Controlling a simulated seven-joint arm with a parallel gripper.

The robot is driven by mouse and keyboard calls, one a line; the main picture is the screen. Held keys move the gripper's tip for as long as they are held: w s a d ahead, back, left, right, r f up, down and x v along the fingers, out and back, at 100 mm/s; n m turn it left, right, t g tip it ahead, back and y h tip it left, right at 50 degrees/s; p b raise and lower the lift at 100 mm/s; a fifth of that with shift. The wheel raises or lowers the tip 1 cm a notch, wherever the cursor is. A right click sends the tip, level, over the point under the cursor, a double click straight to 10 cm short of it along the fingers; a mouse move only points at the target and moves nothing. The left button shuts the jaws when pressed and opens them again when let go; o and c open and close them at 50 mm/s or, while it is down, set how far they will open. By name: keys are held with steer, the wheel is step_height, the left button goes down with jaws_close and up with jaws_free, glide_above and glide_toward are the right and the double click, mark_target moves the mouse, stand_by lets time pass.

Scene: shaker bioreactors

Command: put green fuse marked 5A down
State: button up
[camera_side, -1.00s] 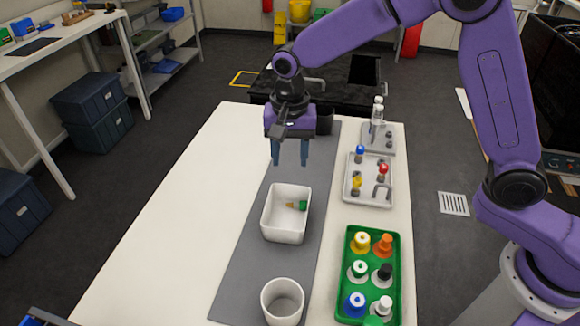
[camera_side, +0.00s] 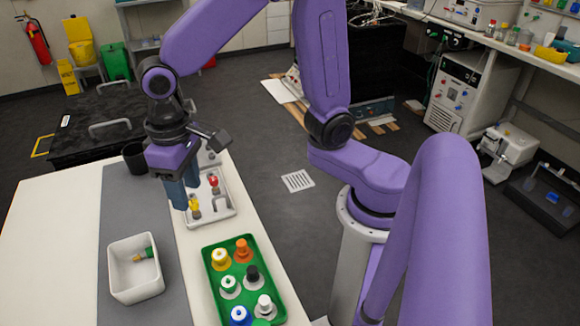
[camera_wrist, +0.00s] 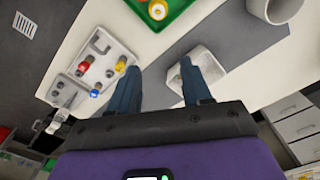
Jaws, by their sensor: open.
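A small piece with a green end (camera_side: 149,252) lies on its side in the open white bin (camera_side: 137,294); I cannot read any 5A marking. The bin also shows in the wrist view (camera_wrist: 206,61), partly covered by one finger. My gripper (camera_side: 184,206) is open and empty, fingers pointing down. In the side view it appears beyond the bin, overlapping the left edge of the light plate (camera_side: 225,213) with yellow and red pieces. In the wrist view the gap between my fingertips (camera_wrist: 160,70) shows bare table and grey mat, with the plate left and the bin right.
A green tray (camera_side: 206,262) of several coloured-cap bottles stands nearer the camera, right of the bin. A dark cup (camera_side: 134,158) stands at the mat's far end. A white cup (camera_wrist: 273,10) shows in the wrist view. The white table left of the grey mat (camera_side: 115,212) is clear.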

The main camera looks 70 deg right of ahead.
steer(key=s+d+n, duration=1)
steer(key=s+d, duration=0.1)
steer(key=s, duration=0.4)
steer(key=shift+s+d+f, duration=0.2)
steer(key=shift+s+d, duration=0.05)
steer(key=shift+s, duration=0.1)
